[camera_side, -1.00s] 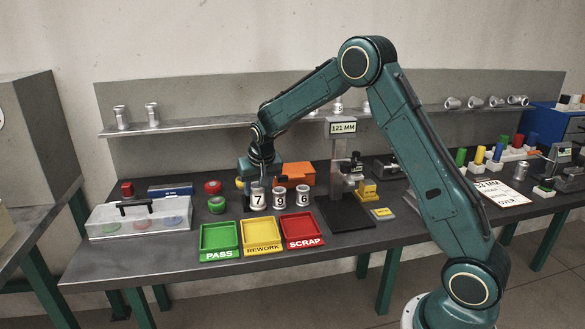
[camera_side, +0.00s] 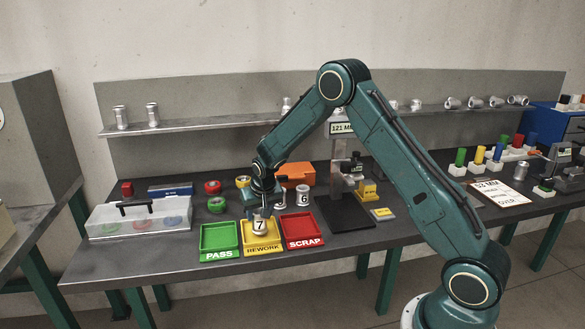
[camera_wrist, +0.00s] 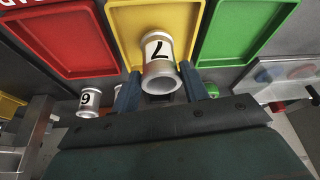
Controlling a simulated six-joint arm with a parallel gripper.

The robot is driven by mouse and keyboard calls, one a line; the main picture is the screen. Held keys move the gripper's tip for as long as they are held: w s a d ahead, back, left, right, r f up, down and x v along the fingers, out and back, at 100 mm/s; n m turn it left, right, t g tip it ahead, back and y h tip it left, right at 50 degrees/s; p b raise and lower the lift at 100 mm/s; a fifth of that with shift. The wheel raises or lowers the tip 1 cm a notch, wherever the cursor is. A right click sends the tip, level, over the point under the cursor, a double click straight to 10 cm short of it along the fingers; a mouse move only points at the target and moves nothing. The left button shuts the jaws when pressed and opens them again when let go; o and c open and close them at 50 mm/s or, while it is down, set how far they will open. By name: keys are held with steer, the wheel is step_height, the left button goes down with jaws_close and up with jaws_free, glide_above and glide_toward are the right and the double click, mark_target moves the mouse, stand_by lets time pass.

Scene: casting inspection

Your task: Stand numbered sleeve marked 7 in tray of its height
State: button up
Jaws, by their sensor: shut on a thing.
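The sleeve marked 7 (camera_side: 259,225) is a silver flanged tube with a black 7 on a white label. My gripper (camera_side: 262,208) is shut on it and holds it upright over the yellow REWORK tray (camera_side: 277,247). The wrist view also shows the sleeve (camera_wrist: 159,66) between my two fingers (camera_wrist: 155,92), with the yellow tray beyond it. I cannot tell whether its base touches the tray floor. The green PASS tray (camera_side: 219,254) is on the left and the red SCRAP tray (camera_side: 303,244) on the right. Both look empty.
The sleeve marked 6 (camera_side: 303,196) stands behind the red tray; another sleeve beside it is mostly hidden by my gripper. A gauge stand with a 121 MM display (camera_side: 342,128) is to the right. A clear lidded box (camera_side: 140,217) is at left. A paper sheet (camera_side: 497,194) lies far right.

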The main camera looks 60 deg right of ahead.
steer(key=shift+f, duration=0.35)
steer(key=shift+f, duration=0.15)
steer(key=o, duration=1.3)
steer(key=v, duration=1.2)
steer(key=shift+s+a, duration=0.1)
steer(key=shift+s, duration=0.05)
